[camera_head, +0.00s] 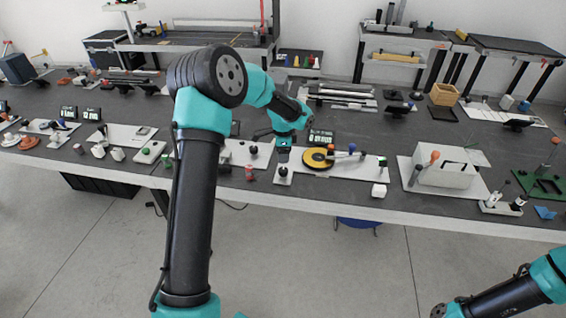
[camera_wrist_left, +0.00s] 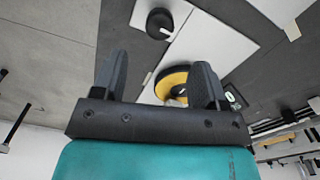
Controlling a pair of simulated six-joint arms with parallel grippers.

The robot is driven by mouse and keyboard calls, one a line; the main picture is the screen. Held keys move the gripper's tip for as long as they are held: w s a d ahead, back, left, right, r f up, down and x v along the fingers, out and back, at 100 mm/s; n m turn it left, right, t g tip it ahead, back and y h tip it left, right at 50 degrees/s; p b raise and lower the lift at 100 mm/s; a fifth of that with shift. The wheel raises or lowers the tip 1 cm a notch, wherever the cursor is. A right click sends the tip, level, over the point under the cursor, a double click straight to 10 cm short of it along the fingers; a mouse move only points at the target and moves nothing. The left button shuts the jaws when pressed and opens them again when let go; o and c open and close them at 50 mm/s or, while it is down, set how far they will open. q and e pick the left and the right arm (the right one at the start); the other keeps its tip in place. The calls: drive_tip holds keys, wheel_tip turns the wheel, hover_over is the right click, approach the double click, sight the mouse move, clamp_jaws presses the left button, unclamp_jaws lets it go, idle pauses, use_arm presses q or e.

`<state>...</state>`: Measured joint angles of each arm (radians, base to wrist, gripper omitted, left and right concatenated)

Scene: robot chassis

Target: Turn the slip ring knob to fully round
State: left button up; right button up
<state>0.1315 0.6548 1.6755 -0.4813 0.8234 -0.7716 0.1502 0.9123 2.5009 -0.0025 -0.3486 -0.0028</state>
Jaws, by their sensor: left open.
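A black round knob (camera_head: 283,171) with a small white mark sits on a white plate near the table's front edge; it also shows at the top of the left wrist view (camera_wrist_left: 160,23). A yellow and black ring (camera_head: 318,158) lies on the joined white plate to its right. My left gripper (camera_head: 283,155) is above the plate, close to the knob in the head view. Its two fingers (camera_wrist_left: 158,72) are apart with nothing held between them.
A white block on a plate (camera_head: 443,174) stands to the right.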

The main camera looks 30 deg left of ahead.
use_arm(q)
wheel_tip(320, 180, up, 8)
drive_tip(key=shift+d, duration=0.1)
idle(0.6)
